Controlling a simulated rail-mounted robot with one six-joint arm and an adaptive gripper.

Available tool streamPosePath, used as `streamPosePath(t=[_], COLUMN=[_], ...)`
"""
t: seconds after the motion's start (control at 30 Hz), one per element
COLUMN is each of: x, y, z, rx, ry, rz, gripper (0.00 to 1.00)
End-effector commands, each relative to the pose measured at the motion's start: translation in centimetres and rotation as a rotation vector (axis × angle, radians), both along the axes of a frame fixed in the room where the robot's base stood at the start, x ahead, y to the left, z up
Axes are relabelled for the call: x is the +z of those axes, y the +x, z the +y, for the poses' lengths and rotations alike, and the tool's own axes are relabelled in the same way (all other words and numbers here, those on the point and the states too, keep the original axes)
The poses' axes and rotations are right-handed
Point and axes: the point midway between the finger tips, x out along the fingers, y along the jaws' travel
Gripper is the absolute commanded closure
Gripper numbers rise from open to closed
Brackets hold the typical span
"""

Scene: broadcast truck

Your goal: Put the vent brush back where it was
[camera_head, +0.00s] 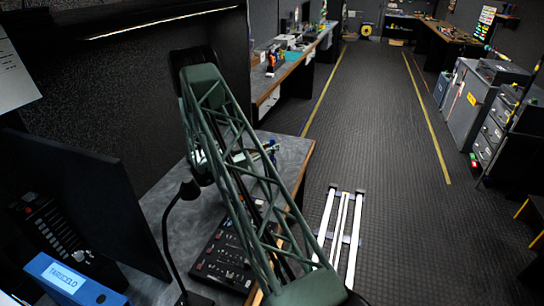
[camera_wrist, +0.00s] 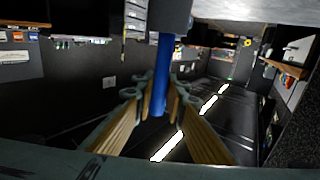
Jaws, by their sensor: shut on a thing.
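In the wrist view my gripper (camera_wrist: 157,92) has its two tan-sided fingers closed around a slim blue rod (camera_wrist: 160,75), which I take to be the vent brush. The rod stands nearly upright in the picture, with its lower end between the fingers. Its upper end meets a dark grey block (camera_wrist: 170,18); I cannot tell whether that is the brush's head. In the head view my green lattice arm reaches over the near grey desk, and I cannot make out the gripper or brush clearly there.
Grey cabinets (camera_head: 468,90) stand at the right. The aisle floor (camera_head: 375,115) is open.

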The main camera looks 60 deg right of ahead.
Motion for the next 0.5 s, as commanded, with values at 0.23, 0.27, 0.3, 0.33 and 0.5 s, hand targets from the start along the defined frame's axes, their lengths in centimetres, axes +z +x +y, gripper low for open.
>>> streamPosePath(t=[0.23, 0.27, 0.3, 0.33, 0.5], x=[-0.07, -0.06, -0.07, -0.09, -0.87], y=[0.02, 0.02, 0.02, 0.02, 0.01], z=[-0.01, -0.01, -0.01, -0.01, -0.01], rx=[0.000, 0.000, 0.000, 0.000, 0.000], ry=[0.000, 0.000, 0.000, 0.000, 0.000], rz=[-0.001, -0.001, -0.001, 0.000, 0.000], gripper=[0.98, 0.98, 0.98, 0.98, 0.98])
